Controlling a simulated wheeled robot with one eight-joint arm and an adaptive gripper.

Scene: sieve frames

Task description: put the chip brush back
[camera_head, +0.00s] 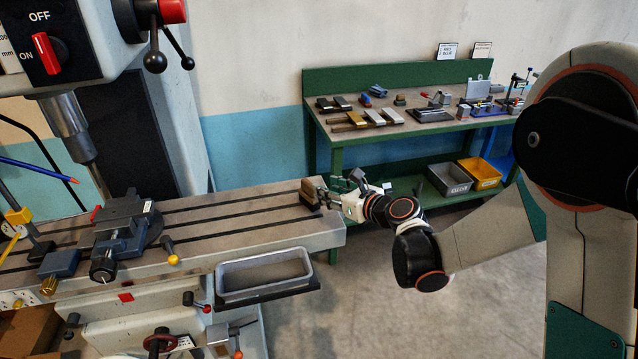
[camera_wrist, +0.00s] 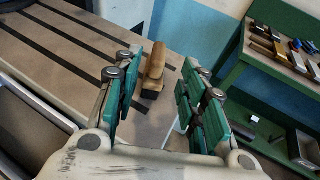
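The chip brush, a brown wooden block with a darker lower part, (camera_head: 309,194) sits at the right end of the machine table (camera_head: 250,208). In the wrist view the brush (camera_wrist: 154,68) lies just beyond the fingertips, between the two fingers in the picture. My gripper (camera_head: 330,192) is at the table's right end, to the right of the brush. The gripper (camera_wrist: 161,62) is open, its green-padded fingers well apart with nothing held. I cannot tell whether a finger touches the brush.
A green workbench (camera_head: 455,127) behind holds several blocks, brushes and tools. Grey (camera_head: 449,179) and yellow (camera_head: 480,173) bins are on its lower shelf. A vise (camera_head: 124,224) stands on the machine table's left. A grey tray (camera_head: 264,274) hangs at its front. The table's middle is clear.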

